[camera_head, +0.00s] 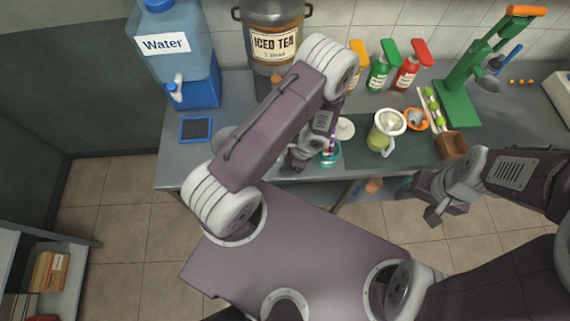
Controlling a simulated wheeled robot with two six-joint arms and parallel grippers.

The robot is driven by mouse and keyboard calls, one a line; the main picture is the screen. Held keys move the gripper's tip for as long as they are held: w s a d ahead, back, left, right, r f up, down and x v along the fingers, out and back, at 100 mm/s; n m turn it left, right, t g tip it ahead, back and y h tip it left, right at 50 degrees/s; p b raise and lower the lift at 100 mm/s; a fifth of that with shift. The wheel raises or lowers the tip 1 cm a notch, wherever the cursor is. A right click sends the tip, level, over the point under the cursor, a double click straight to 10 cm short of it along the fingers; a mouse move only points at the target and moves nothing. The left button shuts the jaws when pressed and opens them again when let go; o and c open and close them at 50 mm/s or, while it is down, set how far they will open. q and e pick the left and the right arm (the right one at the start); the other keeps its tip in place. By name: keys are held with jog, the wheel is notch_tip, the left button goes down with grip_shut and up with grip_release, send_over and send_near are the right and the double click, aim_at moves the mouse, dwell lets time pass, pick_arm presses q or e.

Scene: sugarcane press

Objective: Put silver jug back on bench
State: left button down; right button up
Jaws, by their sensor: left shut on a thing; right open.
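My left gripper (298,160) points down at the front edge of the grey bench (182,152). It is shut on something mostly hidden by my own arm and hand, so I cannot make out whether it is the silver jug. A teal-rimmed cup (330,156) shows just right of the gripper; I cannot tell whether they touch. My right gripper (436,204) is open and empty, in front of the bench on the right.
A water dispenser (180,65), an iced tea urn (272,35) and several bottles (382,65) stand along the back. A green press (458,95), an orange-rimmed strainer (416,120) and a brown box (452,146) are right of the jug. A grey round thing (222,138) is partly hidden.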

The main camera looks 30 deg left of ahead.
pick_arm(q)
jog(key=shift+w+f, duration=0.1)
jog(key=shift+f, duration=0.25)
jog(key=shift+f, duration=0.1)
jog(key=shift+f, duration=0.1)
jog(key=c, duration=1.4)
grip_release()
jog(key=shift+c, duration=0.2)
